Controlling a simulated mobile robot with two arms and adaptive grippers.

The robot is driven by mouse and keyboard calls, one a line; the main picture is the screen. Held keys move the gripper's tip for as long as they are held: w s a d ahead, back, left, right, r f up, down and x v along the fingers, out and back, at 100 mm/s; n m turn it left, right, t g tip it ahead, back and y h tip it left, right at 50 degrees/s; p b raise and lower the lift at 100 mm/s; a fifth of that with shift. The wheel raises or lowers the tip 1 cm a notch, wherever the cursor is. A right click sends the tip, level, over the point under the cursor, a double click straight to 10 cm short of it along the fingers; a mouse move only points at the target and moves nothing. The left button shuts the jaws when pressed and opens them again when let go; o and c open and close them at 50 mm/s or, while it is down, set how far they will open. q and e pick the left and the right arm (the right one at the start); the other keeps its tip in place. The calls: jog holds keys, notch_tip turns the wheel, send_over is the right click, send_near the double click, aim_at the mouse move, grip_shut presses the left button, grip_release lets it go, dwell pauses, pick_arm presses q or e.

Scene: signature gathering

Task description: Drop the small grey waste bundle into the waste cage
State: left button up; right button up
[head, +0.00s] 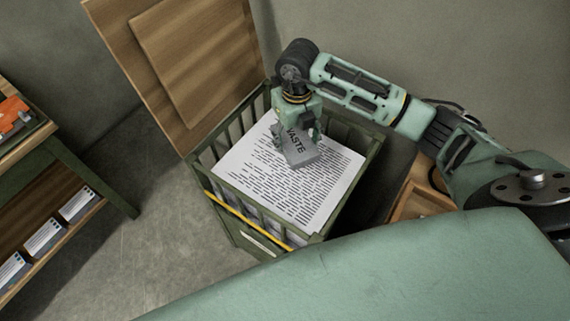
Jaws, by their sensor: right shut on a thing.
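The small grey waste bundle (301,153), marked "WASTE", is held by my right gripper (298,130). The gripper is shut on it and points down. Both are over the waste cage (237,189), a green slatted box with a yellow stripe on its front. A stack of printed white paper (262,186) fills the cage close to its rim. The bundle overlaps the paper in the picture; I cannot tell whether it touches it. The cage's wooden lid (185,62) stands open behind it. My left gripper is not in view.
A green-framed table (85,170) stands at the left with orange items (14,116) on top and several labelled packs on its lower wooden shelf (62,240). A wooden box (413,203) sits right of the cage. The floor between table and cage is clear.

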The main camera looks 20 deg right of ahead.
jog(key=shift+f+b, duration=1.95)
jog(key=shift+f, duration=1.05)
jog(key=o, duration=1.3)
jog(key=shift+o, duration=0.2)
jog(key=shift+r, duration=0.1)
notch_tip(320, 180, up, 12)
jog(key=shift+f, duration=0.1)
